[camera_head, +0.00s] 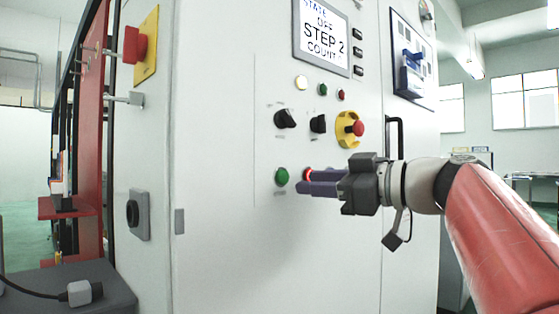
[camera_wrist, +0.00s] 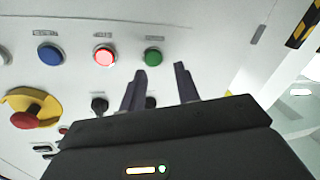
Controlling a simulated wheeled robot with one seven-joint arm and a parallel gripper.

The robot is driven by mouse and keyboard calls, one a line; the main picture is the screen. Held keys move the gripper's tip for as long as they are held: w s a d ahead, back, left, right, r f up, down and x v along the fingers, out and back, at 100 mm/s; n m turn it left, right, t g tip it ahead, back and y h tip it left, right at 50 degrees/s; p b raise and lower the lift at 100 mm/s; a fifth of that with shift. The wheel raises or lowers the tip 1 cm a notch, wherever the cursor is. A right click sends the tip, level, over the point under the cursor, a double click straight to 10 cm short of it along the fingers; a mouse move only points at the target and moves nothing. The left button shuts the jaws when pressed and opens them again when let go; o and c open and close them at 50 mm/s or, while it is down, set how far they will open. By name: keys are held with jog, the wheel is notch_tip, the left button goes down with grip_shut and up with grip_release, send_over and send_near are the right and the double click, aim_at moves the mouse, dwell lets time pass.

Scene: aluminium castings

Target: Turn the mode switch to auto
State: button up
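Two black rotary switches sit side by side on the white cabinet front in the head view, a left one (camera_head: 285,118) and a right one (camera_head: 318,124). Their labels are too small to read, so I cannot tell which is the mode switch. Both show in the wrist view, which is turned over: the left one (camera_wrist: 151,102) partly behind a finger, the right one (camera_wrist: 99,104). My gripper (camera_head: 301,182) is below the switches, near the lit red button. Its two fingers (camera_wrist: 160,69) are apart with nothing held between them.
A green button (camera_head: 282,177) and a lit red button (camera_head: 308,174) are near the fingertips. A blue button (camera_wrist: 50,54) shows in the wrist view. A yellow-backed emergency stop (camera_head: 358,129) is right of the switches. The screen (camera_head: 322,38) reads OFF, STEP 2.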

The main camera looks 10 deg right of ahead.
aim_at(291, 119)
jog(key=s+d+r+n+t+y, duration=0.1)
jog(key=d+r+n+y, duration=0.2)
jog(key=r+n, duration=0.5)
jog(key=shift+m, duration=0.7)
jog(key=x, duration=0.3)
jog(key=r+p+x, duration=0.1)
jog(key=x, duration=0.1)
jog(key=shift+w+a, duration=0.1)
jog(key=shift+a, duration=0.15)
jog(key=shift+w+a+r, duration=0.15)
jog(key=shift+w+a, duration=0.3)
jog(key=shift+a, duration=0.05)
grip_shut()
